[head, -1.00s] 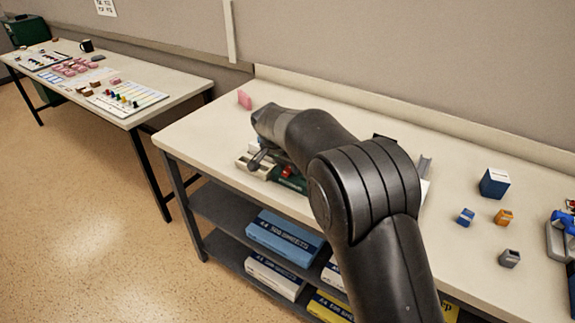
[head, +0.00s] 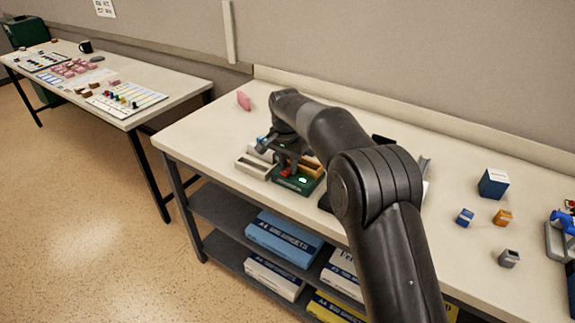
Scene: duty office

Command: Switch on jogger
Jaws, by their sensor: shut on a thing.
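The jogger looks to be the dark green device (head: 297,187) near the front left of the workbench. A small bright green light (head: 303,180) shows on its front, beside a small red part (head: 284,173). My gripper (head: 285,164) points down at the jogger's left front, directly over the red part. Its jaws look closed on the red part, but the contact is small and partly hidden. My arm reaches in from the lower right and covers part of the bench behind the jogger.
A pale tray (head: 254,167) stands just left of the jogger. A dark blue box (head: 493,183), a small blue block (head: 465,216), an orange block (head: 503,217) and a grey block (head: 509,258) stand at right. Paper packs (head: 284,239) fill the shelf below.

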